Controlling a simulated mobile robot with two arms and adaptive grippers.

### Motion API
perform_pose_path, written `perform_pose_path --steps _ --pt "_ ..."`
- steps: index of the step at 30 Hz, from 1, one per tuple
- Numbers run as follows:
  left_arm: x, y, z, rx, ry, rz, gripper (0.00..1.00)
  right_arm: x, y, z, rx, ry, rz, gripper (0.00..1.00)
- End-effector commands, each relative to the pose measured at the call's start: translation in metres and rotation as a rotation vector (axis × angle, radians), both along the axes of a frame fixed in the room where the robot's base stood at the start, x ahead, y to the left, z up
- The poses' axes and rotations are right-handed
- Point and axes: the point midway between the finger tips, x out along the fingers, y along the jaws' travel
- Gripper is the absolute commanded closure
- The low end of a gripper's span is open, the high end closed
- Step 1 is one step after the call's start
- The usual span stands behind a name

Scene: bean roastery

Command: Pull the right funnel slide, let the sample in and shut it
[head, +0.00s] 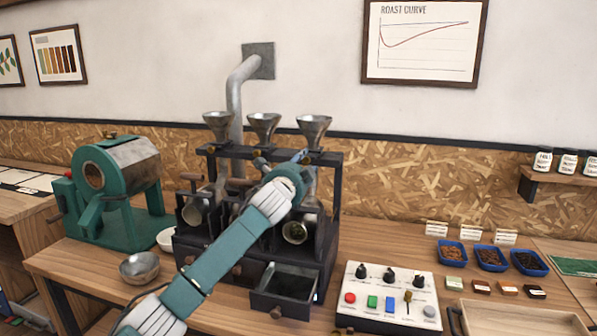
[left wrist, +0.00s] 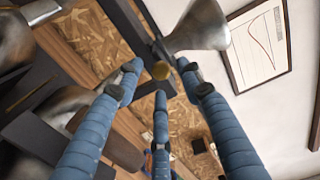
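The right funnel (head: 314,127) is a metal cone on the dark rack of the three-barrel sample roaster (head: 255,250). My left gripper (head: 303,157) is just under the right funnel. Its blue fingers (left wrist: 159,80) are spread around the knob, and I see no clear contact. The gripper hides the slide in the head view. How far the slide is pulled cannot be told. My right gripper is not in view.
Two more funnels (head: 264,127) stand to the left. An open drawer (head: 285,290) juts from the roaster's front. A control box (head: 390,298) stands to the right, with blue bean trays (head: 491,258) beyond. A metal bowl (head: 139,268) and a green drum machine (head: 117,195) are on the left.

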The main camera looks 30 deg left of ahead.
Motion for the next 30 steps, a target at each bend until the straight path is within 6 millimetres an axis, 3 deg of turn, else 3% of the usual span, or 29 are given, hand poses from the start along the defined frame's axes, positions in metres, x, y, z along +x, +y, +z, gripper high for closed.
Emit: perform_pose_path --steps 18,24,30 --pt "-0.097 -0.023 0.001 0.002 -0.001 -0.001 0.62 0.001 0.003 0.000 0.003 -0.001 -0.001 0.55" --pt "-0.112 -0.027 0.001 0.001 -0.001 0.000 0.62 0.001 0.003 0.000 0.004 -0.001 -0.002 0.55" --pt "-0.114 -0.027 0.001 0.000 -0.001 0.001 0.62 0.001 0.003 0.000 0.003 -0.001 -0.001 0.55"
